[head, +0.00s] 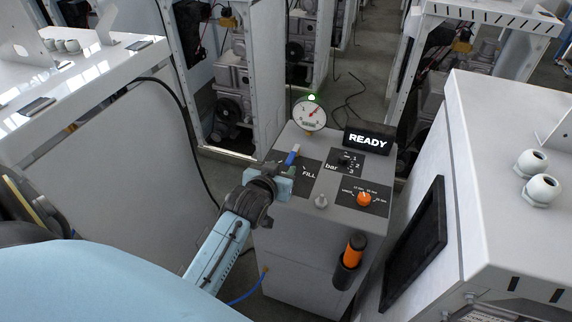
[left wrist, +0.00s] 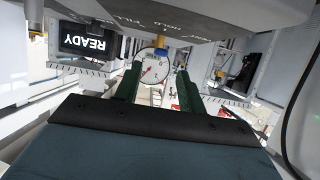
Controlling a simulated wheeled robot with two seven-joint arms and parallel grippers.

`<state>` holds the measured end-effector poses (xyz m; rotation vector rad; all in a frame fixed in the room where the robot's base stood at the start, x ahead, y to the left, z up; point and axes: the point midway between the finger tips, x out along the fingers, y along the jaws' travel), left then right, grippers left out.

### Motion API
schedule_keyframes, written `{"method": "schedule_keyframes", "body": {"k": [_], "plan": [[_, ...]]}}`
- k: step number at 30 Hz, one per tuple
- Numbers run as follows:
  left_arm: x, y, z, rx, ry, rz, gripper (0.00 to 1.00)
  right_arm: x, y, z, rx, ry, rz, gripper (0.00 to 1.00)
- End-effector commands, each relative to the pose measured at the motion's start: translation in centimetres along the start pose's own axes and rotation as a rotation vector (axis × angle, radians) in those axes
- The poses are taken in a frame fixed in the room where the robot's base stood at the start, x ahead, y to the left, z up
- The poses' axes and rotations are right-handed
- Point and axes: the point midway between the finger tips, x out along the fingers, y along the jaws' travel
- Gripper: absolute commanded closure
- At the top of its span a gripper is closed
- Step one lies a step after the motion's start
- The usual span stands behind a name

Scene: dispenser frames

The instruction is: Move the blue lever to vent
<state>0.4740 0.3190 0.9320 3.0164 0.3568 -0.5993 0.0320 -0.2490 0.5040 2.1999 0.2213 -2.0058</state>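The blue lever (head: 292,156) is on the left side of the grey dispenser's top panel (head: 322,186), near the FILL label. Its lower end is close to my left gripper (head: 274,176), which covers part of the lever's plate. In the left wrist view the picture is upside down. My left gripper (left wrist: 157,88) shows two dark fingers apart, with nothing clasped between them. A blue end of the lever (left wrist: 162,53) shows just beyond the fingertips. Whether they touch it, I cannot tell. My right gripper is not in view.
A round gauge (head: 310,115) with a green light on top and a READY display (head: 368,141) stand at the panel's back. An orange knob (head: 364,199) is at the right. A white cabinet (head: 510,170) stands close on the right, and a white bench (head: 75,90) on the left.

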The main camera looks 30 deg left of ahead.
Motion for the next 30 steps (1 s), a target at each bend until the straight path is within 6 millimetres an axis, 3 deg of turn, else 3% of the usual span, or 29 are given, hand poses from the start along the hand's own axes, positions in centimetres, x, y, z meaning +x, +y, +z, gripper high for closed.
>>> {"method": "schedule_keyframes", "body": {"k": [3, 9, 21, 30], "plan": [[2.2, 0.0, 0.0, 0.001, 0.001, 0.0, 0.6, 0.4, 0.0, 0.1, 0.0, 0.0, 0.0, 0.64], [4.2, 0.0, 0.0, 0.0, 0.0, 0.0, 0.6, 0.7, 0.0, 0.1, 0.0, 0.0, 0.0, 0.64], [4.7, 0.0, 0.0, 0.0, 0.0, 0.0, 0.61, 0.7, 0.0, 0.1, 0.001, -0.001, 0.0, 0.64], [4.6, 0.0, 0.0, 0.0, -0.001, 0.0, 1.0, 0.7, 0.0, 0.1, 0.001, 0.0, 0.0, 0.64]]}}
